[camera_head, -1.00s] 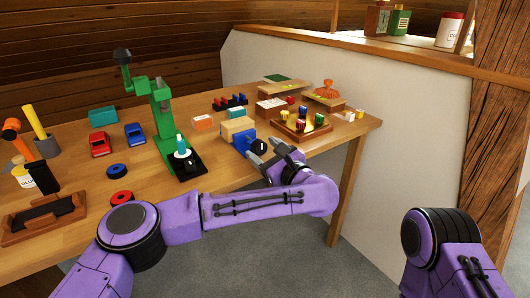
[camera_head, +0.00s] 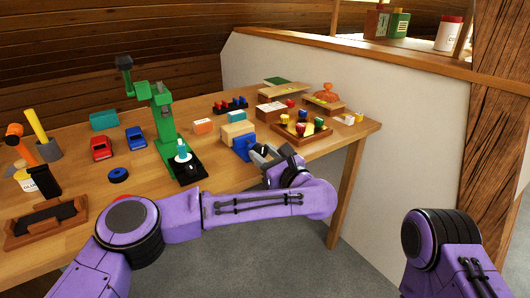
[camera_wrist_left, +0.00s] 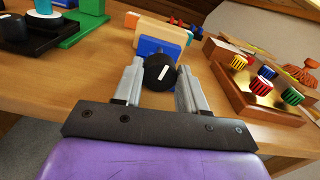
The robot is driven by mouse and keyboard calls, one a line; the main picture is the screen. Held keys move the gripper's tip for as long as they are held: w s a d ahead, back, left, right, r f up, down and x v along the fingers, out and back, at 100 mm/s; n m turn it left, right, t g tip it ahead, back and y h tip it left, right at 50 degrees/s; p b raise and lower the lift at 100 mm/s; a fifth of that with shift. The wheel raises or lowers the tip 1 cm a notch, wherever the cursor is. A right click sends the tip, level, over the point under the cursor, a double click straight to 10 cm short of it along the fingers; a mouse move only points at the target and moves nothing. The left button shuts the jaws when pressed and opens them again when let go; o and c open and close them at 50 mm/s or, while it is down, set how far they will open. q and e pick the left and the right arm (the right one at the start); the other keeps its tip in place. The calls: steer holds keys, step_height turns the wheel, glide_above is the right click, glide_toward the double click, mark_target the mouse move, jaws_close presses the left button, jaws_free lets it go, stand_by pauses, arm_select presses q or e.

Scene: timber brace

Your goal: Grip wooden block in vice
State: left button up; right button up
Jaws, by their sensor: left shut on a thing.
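The vice (camera_head: 243,144) is blue, with a black round knob facing me, near the table's front edge. In the left wrist view the vice's blue jaw (camera_wrist_left: 146,46) stands behind the black knob (camera_wrist_left: 160,72), which has a white mark. The pale wooden block (camera_head: 236,131) is upright just behind the blue jaw; it also shows in the left wrist view (camera_wrist_left: 165,32). Whether both vice jaws touch it is hidden. My left gripper (camera_head: 259,153) is shut on the knob, with one finger on either side of it. My right gripper is out of view.
A tray with coloured knobs (camera_head: 300,133) stands close to the right of my left gripper. A green press (camera_head: 162,115) stands to the left. Toy cars, a glue pot and a black-topped wooden stand (camera_head: 45,219) lie farther left.

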arm_select(q)
steer(key=m+p, duration=0.1)
steer(key=m, duration=0.2)
steer(key=shift+r+p, duration=0.15)
steer(key=shift+p, duration=0.2)
steer(key=shift+f+m+p, duration=0.2)
steer(key=shift+m+p, duration=0.35)
steer(key=shift+m, duration=0.55)
steer(key=shift+d, duration=0.1)
steer(key=o, duration=1.1)
steer(key=shift+c, duration=0.2)
steer(key=v, duration=1)
steer(key=shift+s+d, duration=0.15)
